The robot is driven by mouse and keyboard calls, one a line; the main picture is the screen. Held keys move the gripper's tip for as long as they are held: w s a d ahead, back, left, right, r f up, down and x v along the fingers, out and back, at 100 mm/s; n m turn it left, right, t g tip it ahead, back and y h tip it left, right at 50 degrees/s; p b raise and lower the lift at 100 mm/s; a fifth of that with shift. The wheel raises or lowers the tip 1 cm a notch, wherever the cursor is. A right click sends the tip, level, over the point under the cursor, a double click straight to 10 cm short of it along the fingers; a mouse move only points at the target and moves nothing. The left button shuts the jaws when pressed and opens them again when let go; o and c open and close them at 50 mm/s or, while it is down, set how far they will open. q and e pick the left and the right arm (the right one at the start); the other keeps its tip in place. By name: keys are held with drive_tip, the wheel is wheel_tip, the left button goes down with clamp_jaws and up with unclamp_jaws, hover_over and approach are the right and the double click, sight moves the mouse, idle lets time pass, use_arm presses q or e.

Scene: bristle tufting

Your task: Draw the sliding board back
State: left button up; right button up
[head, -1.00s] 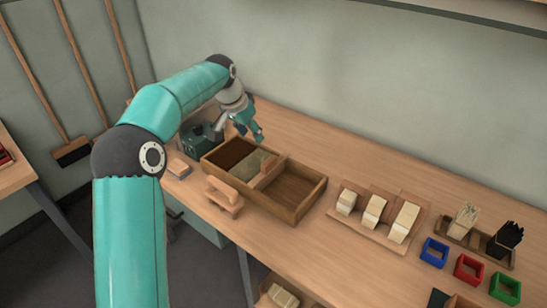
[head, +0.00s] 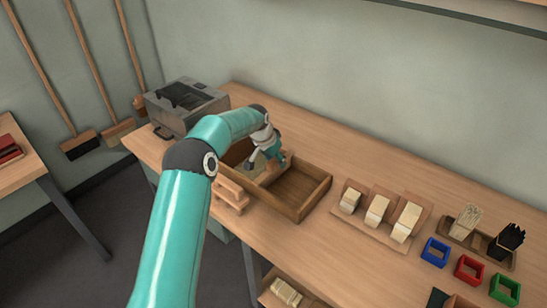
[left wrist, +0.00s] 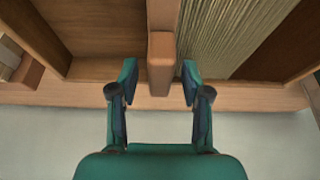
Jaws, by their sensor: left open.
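The sliding board (left wrist: 163,65) is an upright wooden divider across the long wooden box (head: 321,197). In the left wrist view it stands between my left gripper's two fingers, with a gap on each side. My left gripper (head: 284,168) is open over the box, and its fingers also show in the left wrist view (left wrist: 160,85). Pale bristle fibre (left wrist: 225,38) lies on one side of the board, and an empty compartment (head: 293,188) on the other. My arm hides the box's left end in the head view. My right gripper is not in view.
A grey machine (head: 184,108) stands behind at the left. A small wooden stand (head: 230,196) is in front of the box. A rack of pale blocks (head: 378,212) and blue, red and green frames (head: 468,268) lie to the right. The bench behind the box is clear.

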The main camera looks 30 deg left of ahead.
use_arm(q)
clamp_jaws()
idle(0.3)
